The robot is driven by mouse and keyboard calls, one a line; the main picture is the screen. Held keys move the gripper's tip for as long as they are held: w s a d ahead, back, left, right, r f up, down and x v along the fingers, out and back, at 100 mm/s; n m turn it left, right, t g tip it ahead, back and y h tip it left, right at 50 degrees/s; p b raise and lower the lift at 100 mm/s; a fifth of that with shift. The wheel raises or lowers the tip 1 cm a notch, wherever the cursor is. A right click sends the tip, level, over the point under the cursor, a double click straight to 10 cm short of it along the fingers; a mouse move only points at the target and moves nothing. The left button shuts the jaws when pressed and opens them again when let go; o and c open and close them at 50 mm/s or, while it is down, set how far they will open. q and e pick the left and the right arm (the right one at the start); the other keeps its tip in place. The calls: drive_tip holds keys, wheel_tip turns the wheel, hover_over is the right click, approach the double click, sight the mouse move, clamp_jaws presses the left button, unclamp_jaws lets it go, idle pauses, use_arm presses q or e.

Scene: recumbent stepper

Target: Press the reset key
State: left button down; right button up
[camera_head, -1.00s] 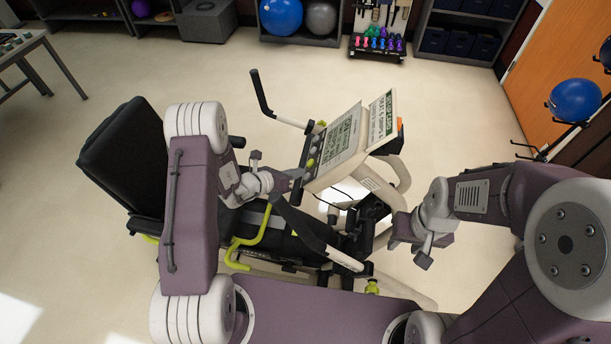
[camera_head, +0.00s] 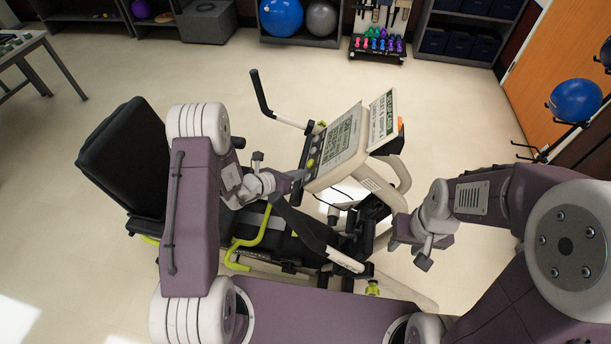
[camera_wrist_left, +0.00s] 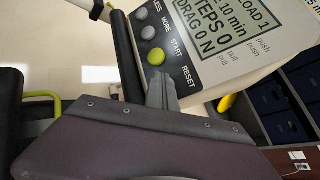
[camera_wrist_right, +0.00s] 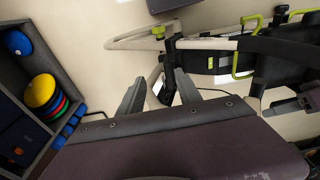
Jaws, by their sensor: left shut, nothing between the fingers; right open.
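The stepper's console (camera_head: 352,172) has a column of keys along its left edge. In the left wrist view the grey MORE key (camera_wrist_left: 148,33) and green START key (camera_wrist_left: 156,57) show, with the RESET label (camera_wrist_left: 190,77) below them. The reset key itself is hidden behind my left fingers. My left gripper (camera_head: 299,175) is shut and empty, its tips at the console's lower left corner, by the RESET label (camera_wrist_left: 160,78). I cannot tell whether they touch the key. My right gripper (camera_head: 421,253) is open and empty, right of the stepper; its spread fingers show in the right wrist view (camera_wrist_right: 160,90).
A dark handlebar (camera_head: 262,94) rises behind the console, and another arm bar (camera_head: 300,228) lies just below my left gripper. The black seat (camera_head: 128,155) is at the left. Shelves with balls (camera_head: 281,17) line the back wall; the floor between is clear.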

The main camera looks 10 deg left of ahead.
use_arm(q)
drive_tip(key=shift+a+r+p, duration=0.3)
drive_tip(key=shift+a+r, duration=0.2)
drive_tip(key=shift+a, duration=0.2)
drive_tip(key=a+r+p, duration=0.1)
drive_tip(key=a, duration=0.1)
drive_tip(key=a+r+p, duration=0.1)
drive_tip(key=a+r, duration=0.1)
drive_tip(key=shift+w, duration=0.1)
idle(0.9)
